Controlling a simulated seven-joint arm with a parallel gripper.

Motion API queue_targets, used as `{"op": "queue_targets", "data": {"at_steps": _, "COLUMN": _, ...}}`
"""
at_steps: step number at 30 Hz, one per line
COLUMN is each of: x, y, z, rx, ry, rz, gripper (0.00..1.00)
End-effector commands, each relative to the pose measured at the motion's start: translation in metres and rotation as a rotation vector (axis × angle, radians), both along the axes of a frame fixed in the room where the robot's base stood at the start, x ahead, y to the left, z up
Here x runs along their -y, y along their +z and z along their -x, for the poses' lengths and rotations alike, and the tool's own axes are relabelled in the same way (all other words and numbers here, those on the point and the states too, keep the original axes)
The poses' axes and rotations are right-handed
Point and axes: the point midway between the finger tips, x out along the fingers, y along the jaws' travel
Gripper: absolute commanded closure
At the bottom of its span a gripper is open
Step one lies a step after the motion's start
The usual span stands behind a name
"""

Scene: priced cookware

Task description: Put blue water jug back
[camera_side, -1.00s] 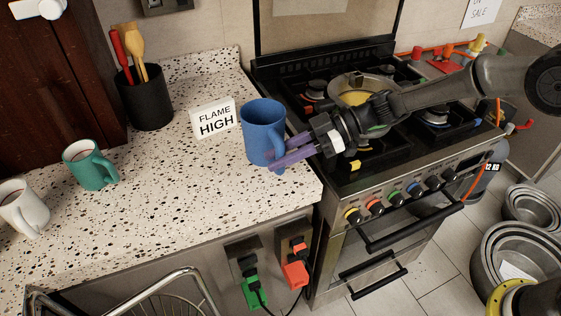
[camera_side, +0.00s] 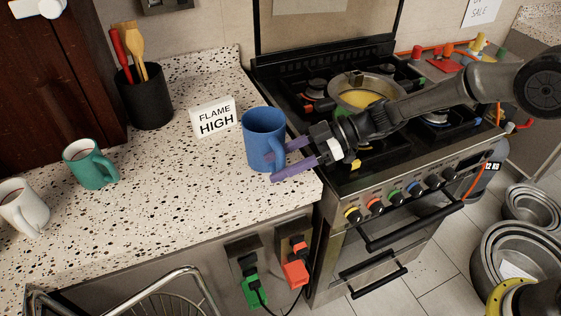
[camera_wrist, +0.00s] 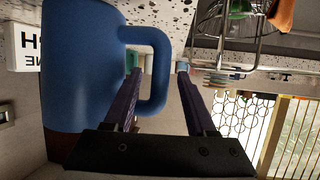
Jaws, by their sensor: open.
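The blue water jug (camera_side: 263,138) stands upright on the speckled counter near its right end, beside the stove. Its handle (camera_side: 280,155) faces right, toward my gripper (camera_side: 280,163). My gripper is open, with its purple fingers spread to either side of the handle. In the wrist view the jug (camera_wrist: 82,70) fills the left side, and its handle (camera_wrist: 160,75) shows between the fingers of my gripper (camera_wrist: 158,75). I cannot tell whether a finger still touches the handle.
A "FLAME HIGH" sign (camera_side: 214,118) stands just left of the jug. A green mug (camera_side: 88,164) and a white mug (camera_side: 20,207) stand farther left. A black utensil holder (camera_side: 147,98) is at the back. A pan with yellow contents (camera_side: 365,94) sits on the stove.

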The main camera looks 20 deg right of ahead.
Motion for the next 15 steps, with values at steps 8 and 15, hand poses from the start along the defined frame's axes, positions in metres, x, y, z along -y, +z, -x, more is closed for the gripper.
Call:
{"op": "queue_targets", "data": {"at_steps": 8, "x": 0.031, "y": 0.016, "z": 0.004, "rx": 0.002, "ry": -0.006, "rz": -0.001, "gripper": 0.43}}
{"op": "queue_targets", "data": {"at_steps": 15, "x": 0.076, "y": 0.035, "z": 0.012, "rx": 0.002, "ry": -0.005, "rz": 0.000, "gripper": 0.43}}
